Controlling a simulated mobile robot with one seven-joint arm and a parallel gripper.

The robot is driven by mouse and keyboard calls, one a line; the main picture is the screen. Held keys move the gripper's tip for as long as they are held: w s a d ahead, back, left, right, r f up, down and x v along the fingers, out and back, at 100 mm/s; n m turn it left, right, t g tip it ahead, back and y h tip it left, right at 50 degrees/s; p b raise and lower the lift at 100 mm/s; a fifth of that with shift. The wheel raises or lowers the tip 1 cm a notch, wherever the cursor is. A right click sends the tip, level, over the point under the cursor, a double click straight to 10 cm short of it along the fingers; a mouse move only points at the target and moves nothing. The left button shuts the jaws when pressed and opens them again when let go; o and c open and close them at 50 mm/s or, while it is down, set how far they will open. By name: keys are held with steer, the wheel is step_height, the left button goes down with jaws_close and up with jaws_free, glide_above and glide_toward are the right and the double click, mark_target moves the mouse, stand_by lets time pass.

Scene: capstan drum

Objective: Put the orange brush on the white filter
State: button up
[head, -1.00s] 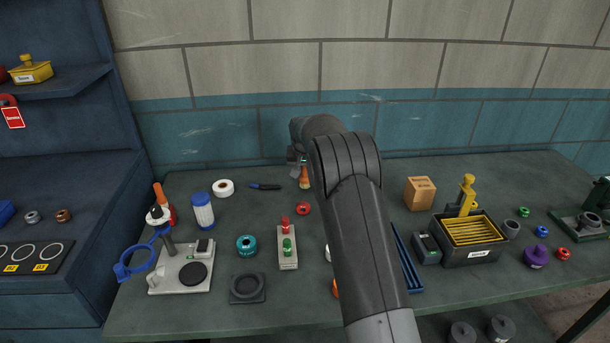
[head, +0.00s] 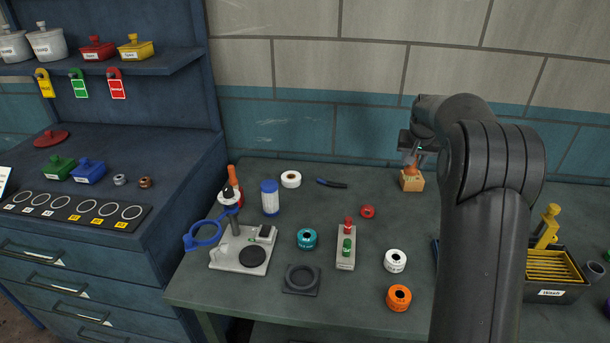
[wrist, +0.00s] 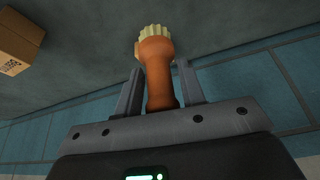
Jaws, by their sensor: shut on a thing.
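The orange brush (wrist: 157,60) is held between my gripper's fingers (wrist: 160,74). Its cream bristles point away from the gripper. In the head view my gripper (head: 414,156) is at the back of the table, with the brush (head: 411,170) below it, just over a small tan box (head: 412,184); I cannot tell if they touch. A white cylinder with blue ends, which looks like the white filter (head: 270,200), stands upright at the left of the table, away from the gripper. It is not visible in the wrist view.
A brown box (wrist: 18,42) shows in the wrist view. My arm hides part of the right side.

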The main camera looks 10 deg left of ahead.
steer(key=s+a+r+n+g+y, duration=0.1)
steer(key=s+a+r+n, duration=0.25)
steer(key=a, duration=0.65)
steer(key=s+a+r+n+y, duration=0.2)
steer(key=a+r+n, duration=0.2)
steer(key=a, duration=0.6)
steer(key=s+a+r+n+g+y, duration=0.1)
steer(key=s+a+r+n, duration=0.25)
steer(key=a, duration=0.65)
glide_above(269, 184)
steer(key=shift+t, duration=0.3)
steer(key=shift+f, duration=5.5)
steer(key=shift+f, duration=0.1)
steer(key=o, duration=1)
steer(key=shift+n, duration=0.3)
